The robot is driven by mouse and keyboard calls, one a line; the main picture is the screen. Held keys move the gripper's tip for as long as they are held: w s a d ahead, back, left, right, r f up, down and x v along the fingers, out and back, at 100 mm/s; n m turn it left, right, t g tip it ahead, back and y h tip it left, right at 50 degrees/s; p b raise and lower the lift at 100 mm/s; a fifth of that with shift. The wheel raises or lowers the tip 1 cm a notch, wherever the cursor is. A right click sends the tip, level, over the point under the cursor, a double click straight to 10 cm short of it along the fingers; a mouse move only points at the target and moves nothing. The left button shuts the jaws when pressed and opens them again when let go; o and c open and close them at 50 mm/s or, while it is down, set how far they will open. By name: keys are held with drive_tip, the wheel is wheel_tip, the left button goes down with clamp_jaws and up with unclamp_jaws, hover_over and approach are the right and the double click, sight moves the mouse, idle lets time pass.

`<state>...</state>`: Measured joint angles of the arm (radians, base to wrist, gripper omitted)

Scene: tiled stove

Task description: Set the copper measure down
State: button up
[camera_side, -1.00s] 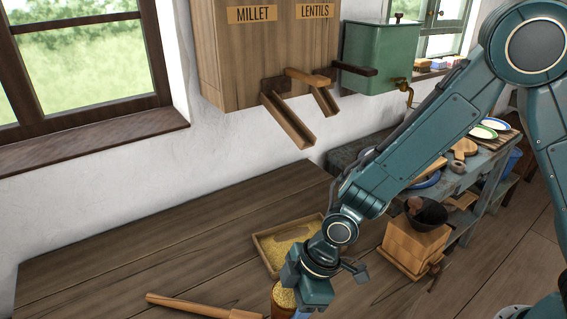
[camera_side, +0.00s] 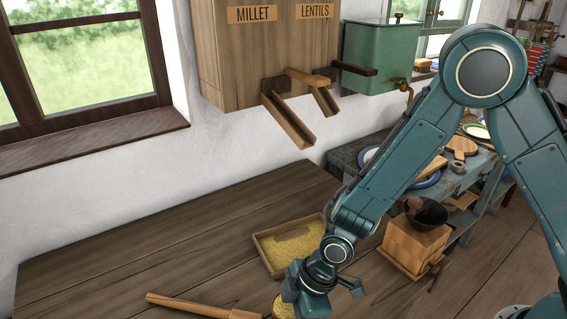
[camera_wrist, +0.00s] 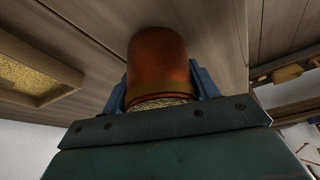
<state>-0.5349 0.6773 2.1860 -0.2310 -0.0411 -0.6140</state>
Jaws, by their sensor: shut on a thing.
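The copper measure (camera_wrist: 158,62) is between the two blue fingers of my gripper (camera_wrist: 160,88) in the wrist view. It is a reddish-brown cup with a paler band near its rim, and yellow grain shows at its mouth. In the side view only a sliver of the copper measure (camera_side: 280,308) shows at the bottom edge, left of my gripper (camera_side: 303,312). The fingertips there are cut off by the frame. Whether the base of the measure touches the table cannot be told.
A wooden tray of yellow grain (camera_side: 272,262) lies on the table behind my gripper. A wooden-handled tool (camera_side: 190,305) lies to the left. A wooden mill box with a dark bowl (camera_side: 413,245) stands to the right. Two wooden chutes (camera_side: 288,118) hang above.

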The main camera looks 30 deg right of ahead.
drive_tip(key=shift+f, duration=0.1)
drive_tip(key=o, duration=1.2)
drive_tip(key=shift+v, duration=6.1)
